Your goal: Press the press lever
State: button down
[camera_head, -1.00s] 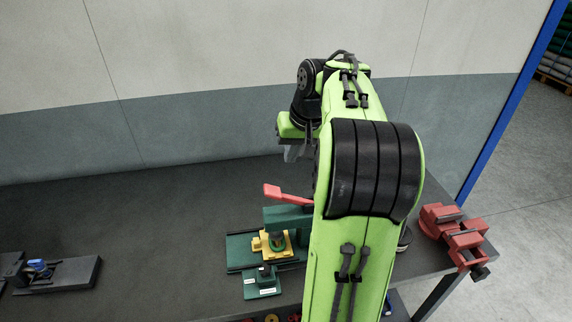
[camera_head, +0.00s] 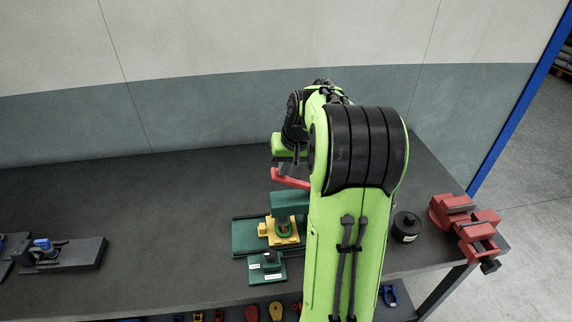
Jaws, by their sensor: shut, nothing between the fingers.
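The press lever (camera_head: 289,179) is a red bar on the green press (camera_head: 289,201), at the middle of the head view. It slants down to the right, and its right end is hidden behind my green arm. A yellow fixture (camera_head: 279,231) sits at the foot of the press on a green base (camera_head: 244,236). My gripper (camera_head: 284,168) is just above the lever's left end, small and partly hidden by my arm. It looks shut and empty. I cannot tell whether it touches the lever.
A red vise (camera_head: 465,226) stands at the table's right edge, with a black round part (camera_head: 406,227) beside it. A dark block with a blue part (camera_head: 62,254) lies at the left. Several coloured items hang below the front edge.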

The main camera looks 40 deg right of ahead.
aim_at(275, 175)
jog(key=shift+a+f, duration=0.1)
jog(key=f+b, duration=0.1)
jog(key=w+a+g+h+b, duration=0.1)
jog(key=a+f+h+b, duration=0.1)
jog(key=shift+w+f+n+g, duration=0.25)
jog(key=shift+f+n+g, duration=0.05)
jog(key=shift+f, duration=0.05)
jog(key=shift+w+a+f+b, duration=0.2)
jog(key=shift+a+f+b, duration=0.1)
jog(key=shift+f+b, duration=0.35)
jog(key=shift+w+a+f+b, duration=0.25)
jog(key=shift+f+b, duration=0.25)
jog(key=shift+f, duration=0.25)
jog(key=shift+s+a+f, duration=0.1)
jog(key=shift+s, duration=0.05)
jog(key=shift+a+f, duration=0.1)
jog(key=w+p+v, duration=0.2)
jog(key=p+v, duration=0.3)
jog(key=v, duration=0.9)
jog(key=shift+a, duration=0.3)
